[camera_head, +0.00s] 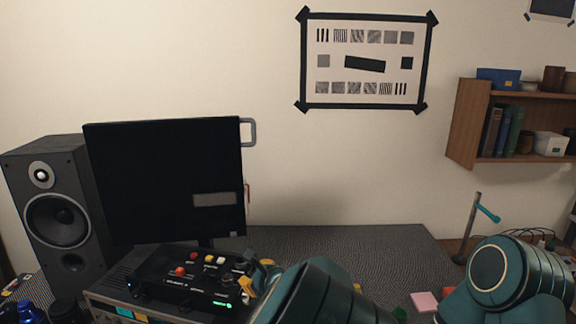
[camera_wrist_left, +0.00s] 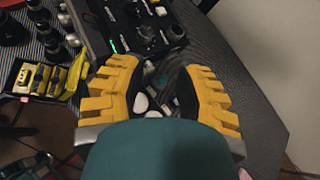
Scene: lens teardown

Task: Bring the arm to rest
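My left gripper (camera_head: 258,276) is low in the middle of the head view, beside the right end of a black control box. A dark green arm link of mine hides part of it. In the left wrist view the gripper's two ridged yellow fingers (camera_wrist_left: 160,75) stand apart. I see nothing clamped between them. Small white and dark things (camera_wrist_left: 141,103) show in the gap, but I cannot tell what they are. My right gripper is not in view.
The control box (camera_head: 187,283) has coloured buttons and a green light. A black monitor (camera_head: 165,180) and a speaker (camera_head: 57,215) stand behind and left of it. Bare patterned desk (camera_head: 350,245) lies at the back. A teal-handled stand (camera_head: 473,225) is at the right.

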